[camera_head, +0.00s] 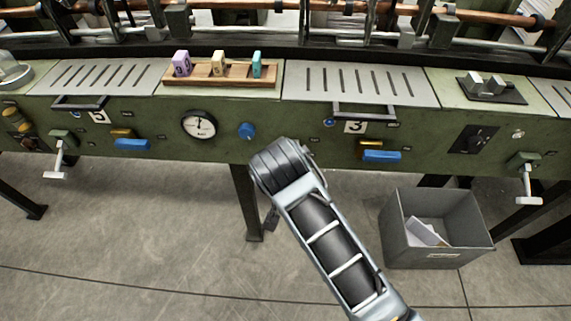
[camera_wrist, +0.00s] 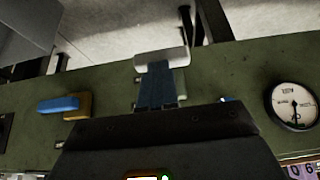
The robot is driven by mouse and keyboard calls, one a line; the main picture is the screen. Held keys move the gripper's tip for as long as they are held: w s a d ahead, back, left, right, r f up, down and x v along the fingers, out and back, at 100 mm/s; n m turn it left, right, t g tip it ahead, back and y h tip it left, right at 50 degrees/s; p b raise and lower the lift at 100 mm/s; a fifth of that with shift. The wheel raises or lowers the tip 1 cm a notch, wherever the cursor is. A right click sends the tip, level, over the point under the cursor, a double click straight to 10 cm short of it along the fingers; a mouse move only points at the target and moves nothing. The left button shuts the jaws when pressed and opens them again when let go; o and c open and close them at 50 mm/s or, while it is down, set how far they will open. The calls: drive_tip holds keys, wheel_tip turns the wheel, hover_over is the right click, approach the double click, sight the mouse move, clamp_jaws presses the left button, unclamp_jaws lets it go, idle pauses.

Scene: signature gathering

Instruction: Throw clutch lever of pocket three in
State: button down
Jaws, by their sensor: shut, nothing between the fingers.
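The blue clutch lever (camera_head: 382,156) sits below the number plate reading 3 (camera_head: 355,127), on the green panel's right half. Its brass-coloured mount is just above it. In the wrist view, which is turned over, this lever (camera_wrist: 58,105) shows at the left beside its brass mount. My gripper (camera_wrist: 162,62) is shut and empty in front of the panel, between the lever and the dial, apart from the lever. In the head view my arm's end hides the gripper.
A round dial (camera_head: 198,123) and a blue knob (camera_head: 247,130) are left of my arm. A similar blue lever (camera_head: 132,144) is farther left. T-shaped handles (camera_head: 58,160) stick out near both panel ends. A grey bin (camera_head: 435,255) stands on the floor at right.

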wheel_tip(320, 180, down, 6)
drive_tip(key=t+b, duration=0.4)
drive_tip(key=b, duration=0.2)
drive_tip(key=shift+s+f+b, duration=0.2)
drive_tip(key=shift+s+b, duration=0.15)
drive_tip(key=shift+b, duration=0.05)
